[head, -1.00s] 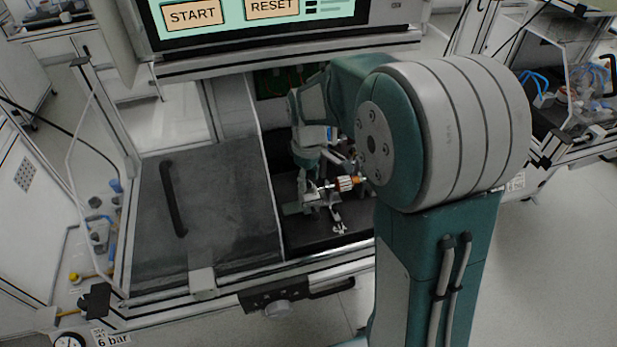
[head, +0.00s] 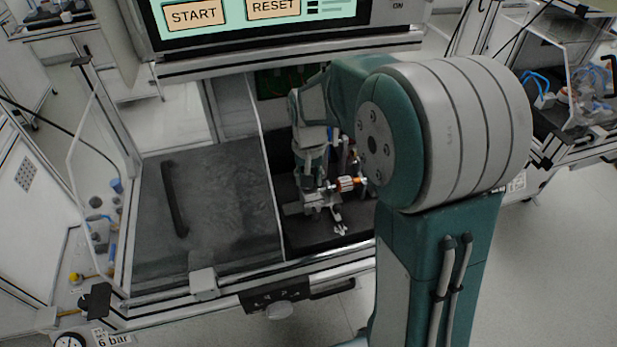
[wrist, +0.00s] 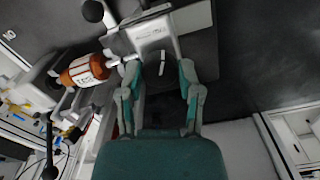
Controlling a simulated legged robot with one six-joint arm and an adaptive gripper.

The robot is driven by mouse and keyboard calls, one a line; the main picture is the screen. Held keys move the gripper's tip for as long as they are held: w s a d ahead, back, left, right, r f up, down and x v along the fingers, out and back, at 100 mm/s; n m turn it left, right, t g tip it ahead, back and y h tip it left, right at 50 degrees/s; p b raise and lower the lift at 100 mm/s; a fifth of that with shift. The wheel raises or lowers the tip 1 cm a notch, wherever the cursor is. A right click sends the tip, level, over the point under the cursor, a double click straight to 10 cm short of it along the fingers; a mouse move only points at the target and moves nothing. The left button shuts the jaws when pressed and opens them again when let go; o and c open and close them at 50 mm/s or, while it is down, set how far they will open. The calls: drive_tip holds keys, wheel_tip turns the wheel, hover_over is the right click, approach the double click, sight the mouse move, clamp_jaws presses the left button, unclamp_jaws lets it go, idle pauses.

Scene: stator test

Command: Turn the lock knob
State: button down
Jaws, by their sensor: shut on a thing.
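My gripper (wrist: 161,72) reaches down into the open bay of the test bench. In the wrist view its two fingers stand on either side of a small pale upright piece, likely the lock knob (wrist: 162,64), in front of a silver block (wrist: 152,34). The gripper is shut on this piece, though the contact is hard to see. In the head view my gripper (head: 316,182) is at the metal fixture, and the knob is too small or hidden to make out. The orange-and-white stator (wrist: 84,70) lies beside the block; it also shows in the head view (head: 347,183).
A dark cover with a black handle (head: 174,200) lies left of the bay. A screen with START and RESET (head: 250,15) hangs above. A black front panel with a grey knob (head: 279,310) is below. Black ball-ended levers (wrist: 93,11) stand near the stator.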

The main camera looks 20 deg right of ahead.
drive_tip(key=shift+w+r+m, duration=0.15)
drive_tip(key=shift+w+m, duration=0.05)
drive_tip(key=shift+m, duration=1.4)
drive_tip(key=shift+c, duration=1.3)
unclamp_jaws()
drive_tip(key=shift+s, duration=0.1)
wheel_tip(320, 180, up, 12)
drive_tip(key=shift+f, duration=0.2)
